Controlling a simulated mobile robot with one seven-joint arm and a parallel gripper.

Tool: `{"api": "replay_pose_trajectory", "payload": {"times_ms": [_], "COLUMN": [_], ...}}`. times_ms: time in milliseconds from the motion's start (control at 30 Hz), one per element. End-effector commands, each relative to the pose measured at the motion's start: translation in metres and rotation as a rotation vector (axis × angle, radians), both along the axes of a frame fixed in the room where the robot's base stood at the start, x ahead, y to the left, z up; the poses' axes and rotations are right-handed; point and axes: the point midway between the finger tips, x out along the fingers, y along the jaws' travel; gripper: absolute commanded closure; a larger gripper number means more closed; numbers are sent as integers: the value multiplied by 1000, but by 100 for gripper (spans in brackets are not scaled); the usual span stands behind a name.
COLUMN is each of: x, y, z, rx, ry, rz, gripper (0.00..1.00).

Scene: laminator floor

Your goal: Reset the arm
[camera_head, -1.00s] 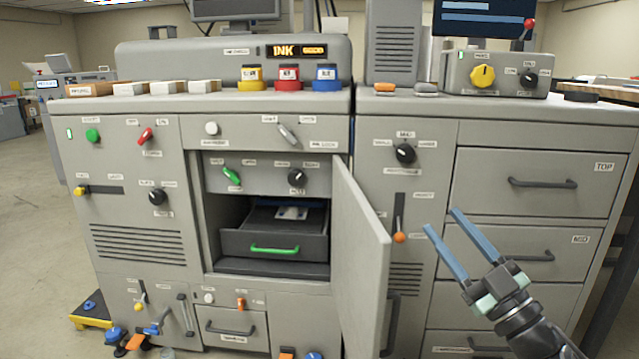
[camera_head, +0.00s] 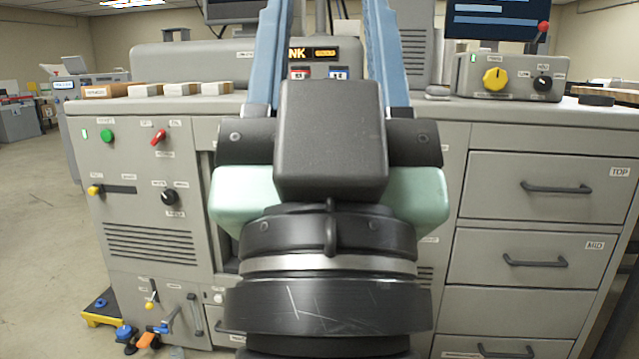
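My gripper (camera_head: 326,25) fills the middle of the head view, close to the camera and pointing up and away. Its two blue fingers stand wide apart with nothing held between them; their tips reach the top edge. My dark wrist and the pale green gripper sides cover the middle of the grey machine (camera_head: 150,220). The machine's open compartment, its drawer and its swung-out door are hidden behind my arm, except for a dark strip at the compartment's left edge.
Ink bottles with a red label (camera_head: 300,72) and a blue label (camera_head: 340,72) show between the fingers. A control box with a yellow knob (camera_head: 495,79) stands at right above the closed TOP drawer (camera_head: 550,185). Open floor (camera_head: 35,220) lies at left.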

Motion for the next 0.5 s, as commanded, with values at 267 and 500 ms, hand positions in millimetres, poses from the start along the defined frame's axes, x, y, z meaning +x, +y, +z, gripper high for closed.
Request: {"api": "replay_pose_trajectory", "payload": {"times_ms": [267,500], "x": [-9,-8], "y": [5,5], "z": [66,137], "rx": [-7,-7], "ry": [9,9], "rz": [10,10], "gripper": [50,50]}}
